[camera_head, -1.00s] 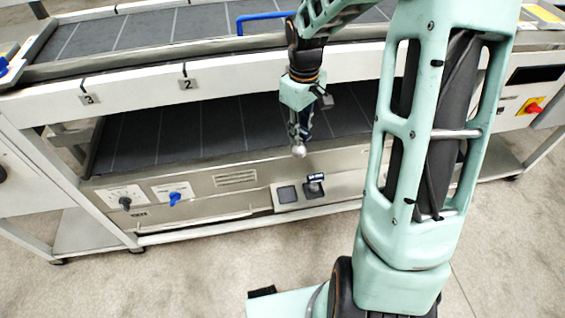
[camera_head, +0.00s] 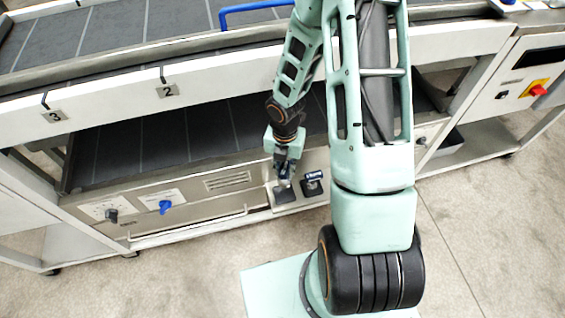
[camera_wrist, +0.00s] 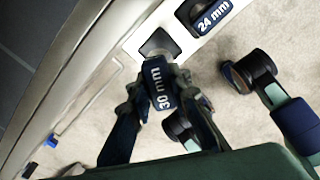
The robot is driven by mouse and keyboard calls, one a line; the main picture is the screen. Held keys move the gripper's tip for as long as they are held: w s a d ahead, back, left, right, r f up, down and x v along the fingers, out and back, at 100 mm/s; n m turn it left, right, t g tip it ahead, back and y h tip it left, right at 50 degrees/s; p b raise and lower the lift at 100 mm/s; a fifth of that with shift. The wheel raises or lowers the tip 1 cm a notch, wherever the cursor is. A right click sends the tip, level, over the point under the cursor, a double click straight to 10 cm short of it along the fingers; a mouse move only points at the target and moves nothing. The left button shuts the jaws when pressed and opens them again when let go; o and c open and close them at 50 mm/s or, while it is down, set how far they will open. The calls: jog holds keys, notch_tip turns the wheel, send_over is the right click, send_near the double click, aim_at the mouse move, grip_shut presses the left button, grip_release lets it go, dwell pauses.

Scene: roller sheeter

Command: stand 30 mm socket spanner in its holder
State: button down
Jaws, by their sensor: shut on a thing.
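My gripper (camera_head: 284,172) is shut on the 30 mm socket spanner and points down at the front shelf of the machine. In the wrist view the spanner (camera_wrist: 160,86) shows its blue band with "30 mm" between the two fingers of the gripper (camera_wrist: 163,95). The dark square holder (camera_head: 286,195) lies just below the gripper in the head view. In the wrist view the holder (camera_wrist: 160,40) shows just beyond the spanner's band. The spanner's lower end is hidden in the wrist view, so I cannot tell whether it touches or enters the holder.
The 24 mm spanner (camera_head: 314,181) stands in the neighbouring holder to the right; its label (camera_wrist: 212,16) shows in the wrist view. A blue knob (camera_head: 165,206) and a black knob (camera_head: 111,215) sit on the panel at left. The dark lower belt (camera_head: 180,140) lies behind.

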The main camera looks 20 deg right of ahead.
jog(key=shift+f+b, duration=1.9)
jog(key=shift+f, duration=0.05)
jog(key=shift+f+b, duration=0.35)
jog(key=shift+f, duration=0.2)
jog(key=shift+f+b, duration=0.65)
jog(key=shift+f, duration=0.65)
dwell(0.4)
jog(key=c, duration=1.2)
grip_release()
jog(key=shift+s, duration=0.1)
notch_tip(320, 180, up, 7)
jog(key=p, duration=0.7)
